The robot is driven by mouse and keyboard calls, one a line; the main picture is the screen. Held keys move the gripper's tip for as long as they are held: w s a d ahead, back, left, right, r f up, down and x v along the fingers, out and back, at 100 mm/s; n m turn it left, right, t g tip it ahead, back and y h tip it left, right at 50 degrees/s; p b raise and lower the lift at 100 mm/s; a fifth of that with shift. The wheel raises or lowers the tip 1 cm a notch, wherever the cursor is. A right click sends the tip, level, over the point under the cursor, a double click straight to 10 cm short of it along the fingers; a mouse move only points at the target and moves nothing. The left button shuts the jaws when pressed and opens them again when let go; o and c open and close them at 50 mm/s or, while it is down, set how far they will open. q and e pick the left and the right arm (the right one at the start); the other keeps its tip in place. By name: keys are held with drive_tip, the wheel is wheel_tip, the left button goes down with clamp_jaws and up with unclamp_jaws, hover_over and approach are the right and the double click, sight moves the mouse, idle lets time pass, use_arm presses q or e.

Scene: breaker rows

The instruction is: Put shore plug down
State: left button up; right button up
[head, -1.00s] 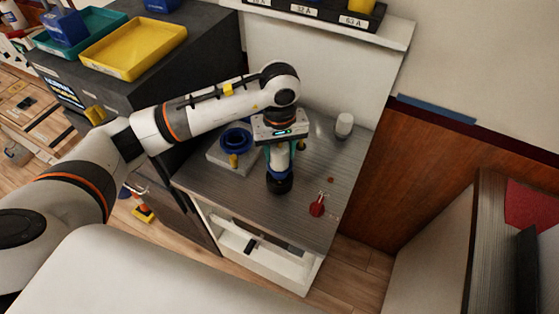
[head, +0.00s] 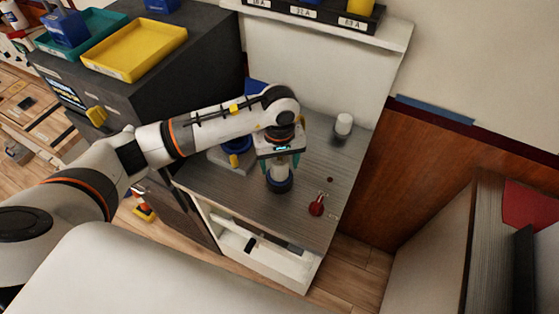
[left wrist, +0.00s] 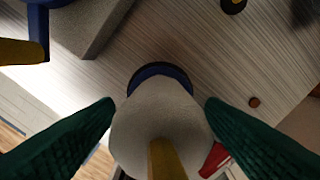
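The shore plug (head: 279,173) has a pale grey body and a dark blue ring at its lower end. It is upright over the grey worktop (head: 240,197), at or very near its surface; I cannot tell if it touches. My left gripper (head: 281,166) points down with its teal fingers on either side of the plug. In the left wrist view the plug (left wrist: 160,115) fills the space between the fingers (left wrist: 160,106), and a yellow strip runs along its near side. My right gripper is not in view.
A blue round socket with a yellow part (head: 236,146) sits on a grey block left of the plug. A red tagged item (head: 316,205) lies to the right in front. A white cup (head: 343,124) stands at the back right. The worktop's right side is mostly clear.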

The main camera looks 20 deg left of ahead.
use_arm(q)
drive_tip(key=shift+r, duration=0.4)
wheel_tip(320, 180, up, 11)
drive_tip(key=b, duration=0.3)
drive_tip(key=shift+f, duration=0.2)
drive_tip(key=shift+r, duration=0.45)
